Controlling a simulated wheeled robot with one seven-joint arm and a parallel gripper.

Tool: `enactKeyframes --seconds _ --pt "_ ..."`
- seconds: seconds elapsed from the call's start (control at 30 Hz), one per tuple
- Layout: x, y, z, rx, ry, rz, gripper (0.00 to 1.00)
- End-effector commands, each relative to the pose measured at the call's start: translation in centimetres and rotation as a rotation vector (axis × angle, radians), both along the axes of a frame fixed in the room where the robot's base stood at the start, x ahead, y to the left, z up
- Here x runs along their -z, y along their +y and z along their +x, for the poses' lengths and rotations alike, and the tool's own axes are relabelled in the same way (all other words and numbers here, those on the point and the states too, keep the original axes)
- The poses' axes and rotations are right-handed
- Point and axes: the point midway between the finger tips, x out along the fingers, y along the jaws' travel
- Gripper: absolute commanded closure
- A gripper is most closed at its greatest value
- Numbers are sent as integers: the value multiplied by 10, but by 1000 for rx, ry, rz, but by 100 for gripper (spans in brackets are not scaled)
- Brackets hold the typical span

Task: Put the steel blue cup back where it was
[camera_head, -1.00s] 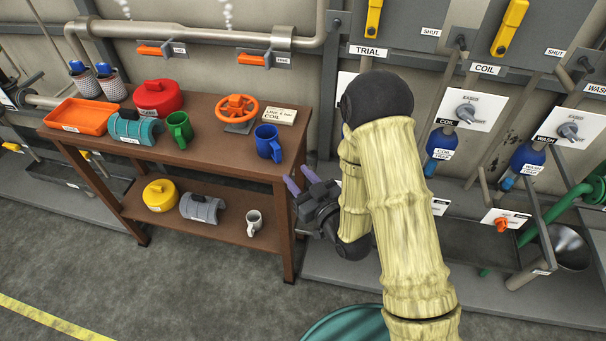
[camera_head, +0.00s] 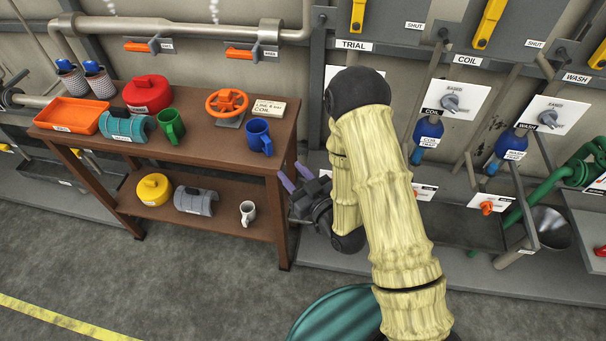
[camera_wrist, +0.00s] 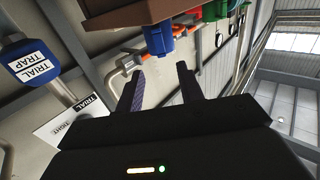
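A blue mug (camera_head: 258,136) stands upright on the top of the brown table, near its right end. It is the only plain blue mug I see, and I cannot tell for sure that its shade is steel blue. It also shows in the wrist view (camera_wrist: 158,42), beyond the fingers. My gripper (camera_head: 296,179) is beside the table's right end, lower than the tabletop and apart from the mug. In the wrist view its two purple fingers (camera_wrist: 160,88) are spread with nothing between them.
The table (camera_head: 215,155) also holds a green mug (camera_head: 171,127), a red pot (camera_head: 147,93), an orange tray (camera_head: 69,115), an orange handwheel (camera_head: 227,103) and a sign (camera_head: 268,108). A whitish mug (camera_head: 247,213) stands on the lower shelf. Wall pipes and a blue trap (camera_head: 428,130) are at right.

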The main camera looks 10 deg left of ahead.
Motion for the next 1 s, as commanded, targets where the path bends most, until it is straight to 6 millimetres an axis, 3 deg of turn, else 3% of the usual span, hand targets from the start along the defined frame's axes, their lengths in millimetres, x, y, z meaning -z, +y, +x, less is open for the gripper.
enactKeyframes --seconds 0.27,0.47,0.73,1.0 --pt "-1 -1 3 4 8 -14 62" --pt "-3 -15 21 45 84 -124 62" --pt "-7 -65 42 171 299 -329 62" --pt "-20 -130 32 332 562 -462 62"
